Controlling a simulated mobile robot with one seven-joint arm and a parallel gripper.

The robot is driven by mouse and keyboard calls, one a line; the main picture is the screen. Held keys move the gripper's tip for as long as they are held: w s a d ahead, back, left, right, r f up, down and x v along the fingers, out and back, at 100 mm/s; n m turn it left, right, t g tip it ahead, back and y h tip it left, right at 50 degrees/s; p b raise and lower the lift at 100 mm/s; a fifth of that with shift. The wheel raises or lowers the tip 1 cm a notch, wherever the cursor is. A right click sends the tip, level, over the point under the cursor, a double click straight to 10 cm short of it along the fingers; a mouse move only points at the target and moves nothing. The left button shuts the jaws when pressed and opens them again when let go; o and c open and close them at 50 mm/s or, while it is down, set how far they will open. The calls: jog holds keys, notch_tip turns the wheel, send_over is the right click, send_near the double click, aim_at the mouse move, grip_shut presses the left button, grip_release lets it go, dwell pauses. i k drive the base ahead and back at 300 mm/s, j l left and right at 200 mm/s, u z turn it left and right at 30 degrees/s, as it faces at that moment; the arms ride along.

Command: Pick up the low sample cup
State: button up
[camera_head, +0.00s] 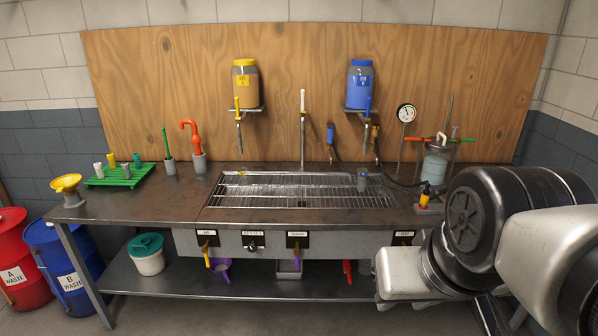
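A small grey cup (362,180) stands near the right end of the wire rack (280,190) set into the bench. It may be the low sample cup, but I cannot tell for sure. Small white (98,169), yellow (111,160) and teal (137,160) pieces stand on a green tray (112,178) at the bench's left end; they are too small to identify. My arm fills the lower right of the view, in front of the bench's right end. My gripper is not visible.
Yellow (245,80) and blue (360,84) jars sit on wall brackets above the rack. A glass vessel (436,160) and gauge (406,113) stand at the right. A yellow funnel (67,183) is at the left edge. The bench's front left is clear.

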aim_at(291, 191)
jog(key=i+j+u, duration=0.25)
jog(key=i, duration=0.8)
jog(key=i+j+u, duration=0.15)
jog(key=i+u, duration=0.15)
jog(key=i, duration=0.75)
